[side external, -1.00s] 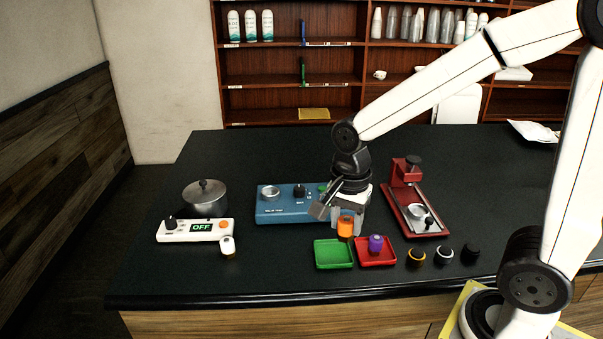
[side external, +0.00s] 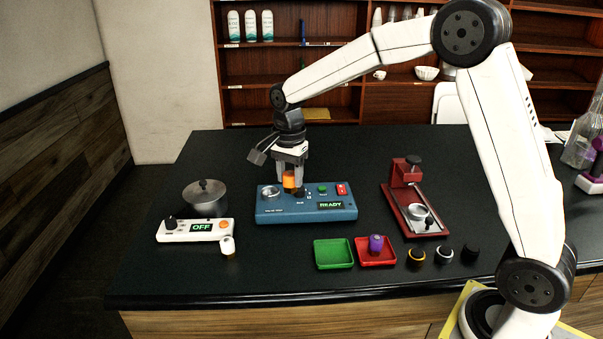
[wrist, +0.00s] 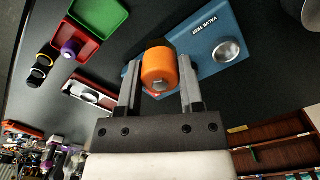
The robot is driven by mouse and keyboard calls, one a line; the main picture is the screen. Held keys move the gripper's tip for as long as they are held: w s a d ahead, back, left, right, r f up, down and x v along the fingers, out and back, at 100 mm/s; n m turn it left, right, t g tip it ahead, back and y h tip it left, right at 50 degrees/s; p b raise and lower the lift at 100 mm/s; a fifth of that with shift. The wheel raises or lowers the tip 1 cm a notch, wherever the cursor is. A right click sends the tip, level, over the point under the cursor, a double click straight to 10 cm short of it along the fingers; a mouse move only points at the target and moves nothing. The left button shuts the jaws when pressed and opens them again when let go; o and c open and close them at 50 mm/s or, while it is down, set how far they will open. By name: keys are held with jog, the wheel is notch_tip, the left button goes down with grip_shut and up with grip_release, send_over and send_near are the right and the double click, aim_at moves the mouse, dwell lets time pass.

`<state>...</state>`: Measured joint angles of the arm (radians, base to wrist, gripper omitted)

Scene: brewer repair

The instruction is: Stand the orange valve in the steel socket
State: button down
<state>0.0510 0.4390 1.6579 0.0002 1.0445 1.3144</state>
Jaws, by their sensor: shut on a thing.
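The orange valve (side external: 289,180) is held between the fingers of my gripper (side external: 290,186), upright above the blue test box (side external: 300,212). In the wrist view the orange valve (wrist: 159,68) sits between both fingertips (wrist: 160,84). The steel socket (side external: 270,192) is a round metal ring on the left part of the blue box. It also shows in the wrist view (wrist: 227,50), to the side of the valve and apart from it. The valve is right of the socket in the side view. The box's display reads READY.
A green tray (side external: 333,254) and a red tray (side external: 375,260) holding a purple valve (side external: 376,243) lie in front. A white scale-like device (side external: 195,230) and a pot (side external: 204,199) stand at left. A red press (side external: 415,205) stands at right, with several small knobs in front.

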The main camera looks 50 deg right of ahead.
jog(key=w+d+f, duration=0.2)
jog(key=w+d, duration=0.1)
jog(key=w, duration=0.3)
jog(key=w+d+f, duration=0.1)
jog(key=w+d, duration=0.2)
jog(key=w, duration=0.4)
jog(key=shift+w+f, duration=0.2)
jog(key=shift+f, duration=0.15)
jog(key=shift+f, duration=0.2)
jog(key=shift+f, duration=1.95)
jog(key=shift+f, duration=1.25)
dwell(1.6)
grip_release()
jog(key=shift+r, duration=0.1)
